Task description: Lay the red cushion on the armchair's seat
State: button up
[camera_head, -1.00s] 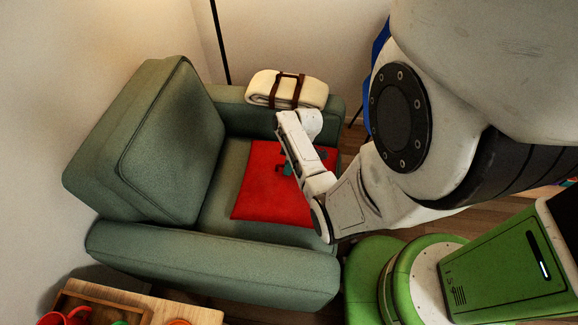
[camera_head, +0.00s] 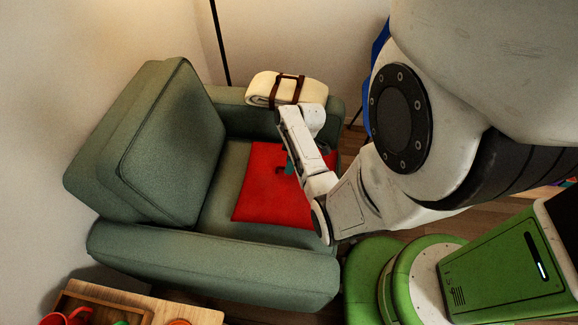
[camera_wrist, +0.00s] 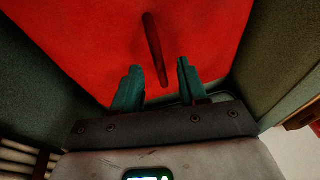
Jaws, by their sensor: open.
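The red cushion (camera_head: 262,195) lies flat on the green armchair's seat (camera_head: 222,190), between the two armrests and in front of the backrest. It also fills much of the wrist view (camera_wrist: 85,35), with a dark handle (camera_wrist: 153,40) standing out on it. My gripper (camera_head: 289,164) is over the cushion's right part, partly hidden by my own wrist. In the wrist view my gripper (camera_wrist: 159,66) has its two teal fingers apart. The handle's near end shows between the fingertips, and neither finger is seen touching it.
A rolled cream blanket (camera_head: 287,89) with brown straps rests on the far armrest. A wooden side table (camera_head: 170,307) with a tray (camera_head: 105,303) and red cup (camera_head: 66,317) stands at the lower left. The near armrest (camera_head: 210,265) is clear. A dark lamp pole (camera_head: 221,45) stands behind.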

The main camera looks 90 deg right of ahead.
jog(key=a+p+v, duration=0.1)
jog(key=v, duration=0.8)
jog(key=w+a+r+g, duration=0.1)
jog(key=w+a+g, duration=0.1)
jog(key=w+a, duration=1.1)
jog(key=s+a+r, duration=0.1)
jog(key=a+r, duration=0.1)
jog(key=a, duration=0.7)
jog(key=s+a+r+n+h, duration=0.1)
jog(key=s+a+r, duration=0.1)
jog(key=a, duration=0.7)
jog(key=shift+r, duration=0.75)
jog(key=shift+a, duration=0.1)
